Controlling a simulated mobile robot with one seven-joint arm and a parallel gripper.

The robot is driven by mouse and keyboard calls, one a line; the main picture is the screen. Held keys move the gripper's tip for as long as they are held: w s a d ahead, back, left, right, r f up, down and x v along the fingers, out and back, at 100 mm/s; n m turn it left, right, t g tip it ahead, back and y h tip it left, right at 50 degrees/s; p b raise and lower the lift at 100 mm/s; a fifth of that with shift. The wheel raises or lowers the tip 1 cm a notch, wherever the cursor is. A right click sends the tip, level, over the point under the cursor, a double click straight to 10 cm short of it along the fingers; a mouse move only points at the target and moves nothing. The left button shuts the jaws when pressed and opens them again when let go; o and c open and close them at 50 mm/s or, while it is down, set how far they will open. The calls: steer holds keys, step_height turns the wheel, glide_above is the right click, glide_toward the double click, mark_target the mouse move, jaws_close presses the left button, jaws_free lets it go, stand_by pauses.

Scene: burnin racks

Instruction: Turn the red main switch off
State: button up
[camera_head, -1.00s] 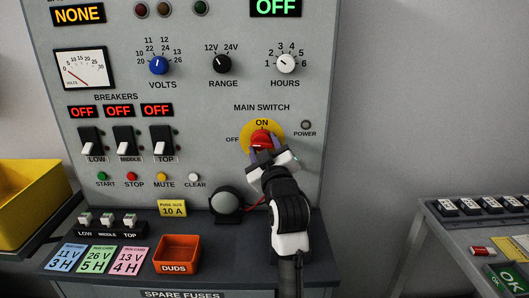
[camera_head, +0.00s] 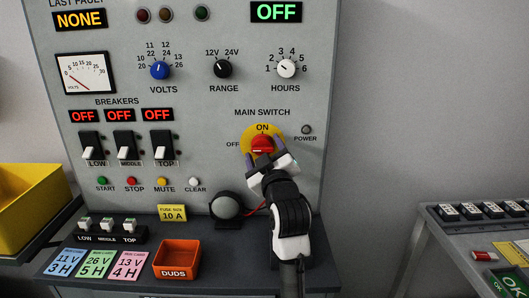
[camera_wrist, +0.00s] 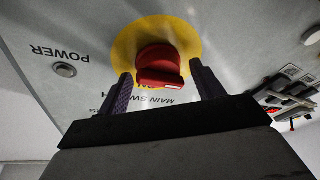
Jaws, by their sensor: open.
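The red main switch (camera_head: 263,143) is a round knob with a raised grip bar on a yellow disc (camera_head: 276,130), low right on the grey panel. In the wrist view the knob (camera_wrist: 160,66) shows a white mark at the right end of its bar. That view is upside down, so the mark appears to be on the OFF side. My gripper (camera_head: 265,155) is open just in front of the knob. Its two dark fingers (camera_wrist: 160,76) stand either side of the knob with gaps, holding nothing. The gripper partly hides the knob's lower side in the head view.
The power lamp (camera_head: 306,129) looks unlit. The top display (camera_head: 276,12) reads OFF, as do the breaker displays. A round grey dome (camera_head: 226,206) with a red wire and an orange DUDS bin (camera_head: 177,260) sit below. Clear wall lies to the right.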

steer(key=b+v, duration=0.3)
steer(key=v, duration=1.1)
steer(key=shift+b, duration=0.3)
steer(key=shift+w, duration=0.1)
